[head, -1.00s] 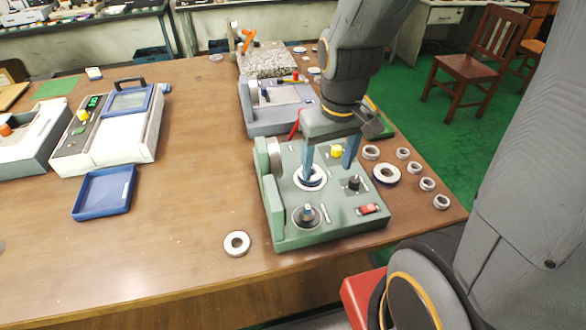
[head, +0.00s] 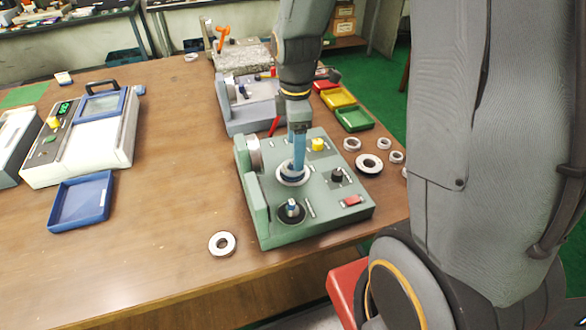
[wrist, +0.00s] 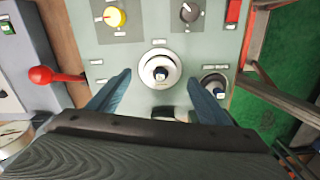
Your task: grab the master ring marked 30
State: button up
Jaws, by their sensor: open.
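A pale ring (head: 293,178) sits around a post on the green gauge fixture (head: 335,205). In the wrist view the ring (wrist: 147,77) lies between and beyond my blue fingers, with the dark and bright post tip at its centre. My gripper (head: 298,172) is open above the ring, pointing down; its fingers stand on either side in the wrist view (wrist: 160,78). In the head view the fingers overlap and partly hide the ring. I cannot read a 30 on any ring, nor tell whether the fingers touch this one.
Another ring (head: 222,244) lies on the table left of the fixture. A larger dark-rimmed ring (head: 369,164) and several small rings lie to the right. The fixture has a yellow knob (head: 318,144), a black knob (head: 337,175) and a second post (head: 292,210).

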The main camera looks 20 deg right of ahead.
jog(key=shift+a+f+p, duration=0.15)
jog(key=shift+f+p, duration=0.3)
jog(key=shift+f, duration=0.95)
jog(key=shift+a+f+p, duration=0.1)
jog(key=shift+f+p, duration=0.3)
jog(key=shift+f, duration=0.95)
jog(key=c, duration=1.5)
